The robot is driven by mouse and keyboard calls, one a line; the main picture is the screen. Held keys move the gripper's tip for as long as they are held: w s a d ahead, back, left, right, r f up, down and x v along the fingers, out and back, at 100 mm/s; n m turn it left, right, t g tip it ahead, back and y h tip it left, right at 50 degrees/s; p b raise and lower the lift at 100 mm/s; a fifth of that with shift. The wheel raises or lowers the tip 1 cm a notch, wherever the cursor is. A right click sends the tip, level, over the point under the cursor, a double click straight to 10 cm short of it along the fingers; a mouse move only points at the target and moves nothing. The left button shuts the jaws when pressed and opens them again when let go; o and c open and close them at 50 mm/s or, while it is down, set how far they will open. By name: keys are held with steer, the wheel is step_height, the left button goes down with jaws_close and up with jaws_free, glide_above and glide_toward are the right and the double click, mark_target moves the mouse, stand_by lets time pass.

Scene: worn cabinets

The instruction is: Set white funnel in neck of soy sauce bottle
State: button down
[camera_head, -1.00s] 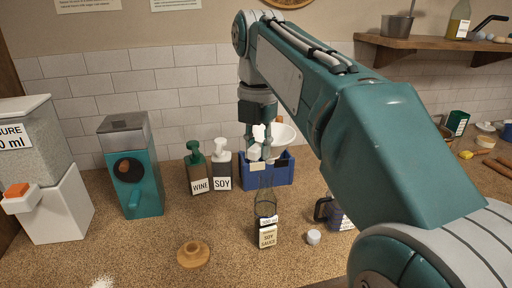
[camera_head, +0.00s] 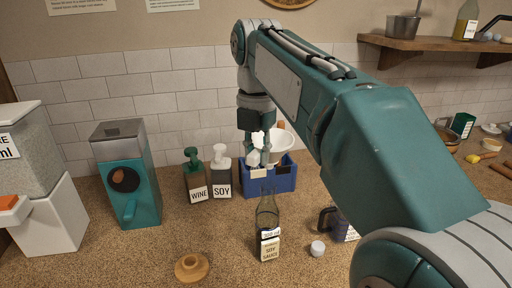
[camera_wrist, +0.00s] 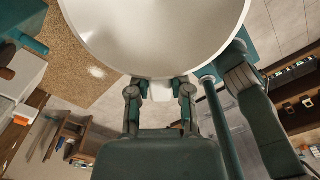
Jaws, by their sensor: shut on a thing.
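The white funnel (camera_head: 281,143) is in my gripper (camera_head: 260,160), cone mouth up and a little tilted, in front of the blue crate. In the wrist view the funnel's wide bowl (camera_wrist: 155,35) fills the top and both fingers of my gripper (camera_wrist: 160,88) close at its rim. The soy sauce bottle (camera_head: 268,220), clear glass with a dark lower part and a "SOY SAUCE" label, stands upright on the counter. Its open neck is below and nearer than the funnel; the two are apart. The funnel's spout is partly hidden by my gripper.
A white cap (camera_head: 317,248) and a dark-handled measuring jug (camera_head: 343,226) are right of the bottle. WINE (camera_head: 195,176) and SOY (camera_head: 221,172) pump bottles stand behind, beside the blue crate (camera_head: 284,183). A teal dispenser (camera_head: 127,175) stands left.

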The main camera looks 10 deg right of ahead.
steer(key=shift+a+f, duration=0.15)
steer(key=shift+f, duration=2.1)
steer(key=shift+f, duration=1.05)
steer(key=shift+c, duration=2.3)
jaws_free()
